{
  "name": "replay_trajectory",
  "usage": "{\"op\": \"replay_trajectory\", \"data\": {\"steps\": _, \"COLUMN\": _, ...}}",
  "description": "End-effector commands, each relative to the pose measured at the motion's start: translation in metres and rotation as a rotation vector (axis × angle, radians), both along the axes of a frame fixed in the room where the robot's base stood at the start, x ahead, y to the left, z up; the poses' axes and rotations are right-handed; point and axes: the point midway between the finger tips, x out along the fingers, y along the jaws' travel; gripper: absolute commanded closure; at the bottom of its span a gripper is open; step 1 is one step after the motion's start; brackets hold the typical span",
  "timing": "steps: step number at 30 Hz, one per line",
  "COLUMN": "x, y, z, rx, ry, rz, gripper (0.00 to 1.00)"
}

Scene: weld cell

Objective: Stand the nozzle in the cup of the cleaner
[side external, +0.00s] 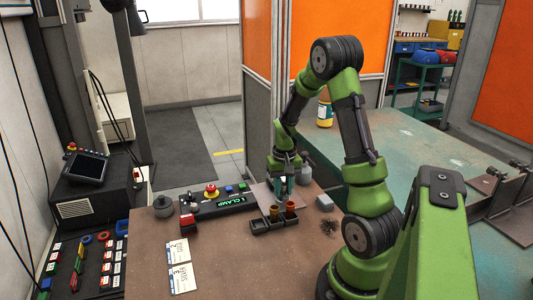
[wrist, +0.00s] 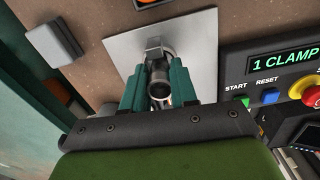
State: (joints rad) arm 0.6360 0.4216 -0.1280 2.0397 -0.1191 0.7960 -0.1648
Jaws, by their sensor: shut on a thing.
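My gripper (wrist: 158,88) has teal fingers shut on a metallic round tube, which I take to be the nozzle (wrist: 161,76); its open dark end faces the wrist camera. A small grey bracket-like piece (wrist: 153,46) shows just beyond the tube, over a light grey plate (wrist: 192,42); I cannot tell whether it touches the tube. In the side external view my gripper (side external: 284,190) points down beside the plate (side external: 263,193), above and behind a dark tray (side external: 259,227). The held tube is too small to make out there. I cannot clearly identify the cleaner's cup.
The clamp panel (side external: 222,204) with buttons lies left of the plate.

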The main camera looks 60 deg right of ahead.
Motion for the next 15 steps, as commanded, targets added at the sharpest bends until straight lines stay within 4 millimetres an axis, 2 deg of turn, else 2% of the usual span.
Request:
{"op": "replay_trajectory", "data": {"steps": 7, "x": 0.0001, "y": 0.0001, "z": -0.0034, "rx": 0.0, "ry": 0.0, "rz": 0.0, "gripper": 1.0}}
{"op": "replay_trajectory", "data": {"steps": 8, "x": 0.0001, "y": 0.0, "z": -0.003, "rx": 0.0, "ry": 0.0, "rz": 0.0, "gripper": 0.68}}
{"op": "replay_trajectory", "data": {"steps": 12, "x": 0.0001, "y": 0.0001, "z": -0.0027, "rx": 0.0, "ry": 0.0, "rz": 0.0, "gripper": 0.47}}
{"op": "replay_trajectory", "data": {"steps": 15, "x": 0.0001, "y": 0.0001, "z": -0.0027, "rx": 0.0, "ry": 0.0, "rz": 0.0, "gripper": 0.47}}
